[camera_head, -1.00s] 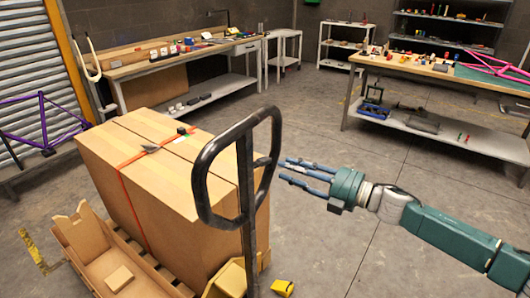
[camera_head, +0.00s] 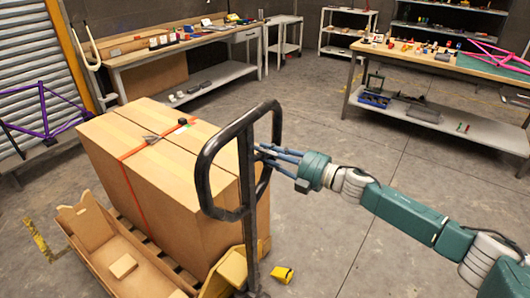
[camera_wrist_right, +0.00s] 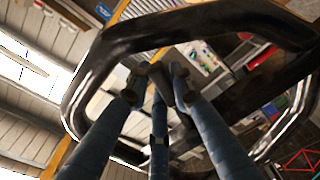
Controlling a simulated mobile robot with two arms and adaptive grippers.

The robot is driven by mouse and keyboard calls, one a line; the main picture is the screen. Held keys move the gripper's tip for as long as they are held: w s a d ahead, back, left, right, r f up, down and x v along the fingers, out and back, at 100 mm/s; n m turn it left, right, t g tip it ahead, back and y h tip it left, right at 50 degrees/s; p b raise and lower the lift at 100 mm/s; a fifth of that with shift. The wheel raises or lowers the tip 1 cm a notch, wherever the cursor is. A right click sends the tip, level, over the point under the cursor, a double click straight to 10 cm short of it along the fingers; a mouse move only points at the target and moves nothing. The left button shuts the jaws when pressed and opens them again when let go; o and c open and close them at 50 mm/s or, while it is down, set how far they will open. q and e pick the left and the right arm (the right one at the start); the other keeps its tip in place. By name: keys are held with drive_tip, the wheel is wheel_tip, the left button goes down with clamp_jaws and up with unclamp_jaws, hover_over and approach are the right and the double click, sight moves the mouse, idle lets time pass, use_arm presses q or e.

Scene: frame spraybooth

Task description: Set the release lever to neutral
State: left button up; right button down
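The pallet truck's black handle loop (camera_head: 205,172) stands upright on a dark shaft (camera_head: 248,225) in front of the large carton. My right gripper (camera_head: 262,154) reaches in from the right, with its blue fingers at the right side of the loop. In the right wrist view the loop (camera_wrist_right: 85,75) surrounds the fingers (camera_wrist_right: 158,84). Their dark tips are close together, and I cannot tell whether they hold or touch anything. I cannot make out the release lever clearly or read its position. My left gripper is out of view.
A large strapped carton (camera_head: 165,205) stands behind the handle on a wooden pallet. An open cardboard tray (camera_head: 135,285) is at the lower left. Workbenches (camera_head: 190,48) (camera_head: 440,66) line the back. A yellow block (camera_head: 282,274) lies on the floor. Open floor lies to the right.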

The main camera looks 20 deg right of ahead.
drive_tip(key=shift+w+r+n, duration=0.1)
drive_tip(key=shift+r+n, duration=0.5)
drive_tip(key=shift+n, duration=0.4)
drive_tip(key=shift+r+n, duration=0.6)
drive_tip(key=shift+n, duration=0.4)
drive_tip(key=c, duration=1.8)
unclamp_jaws()
drive_tip(key=shift+o, duration=0.2)
drive_tip(key=shift+d, duration=0.2)
drive_tip(key=v, duration=1.2)
drive_tip(key=shift+a, duration=0.1)
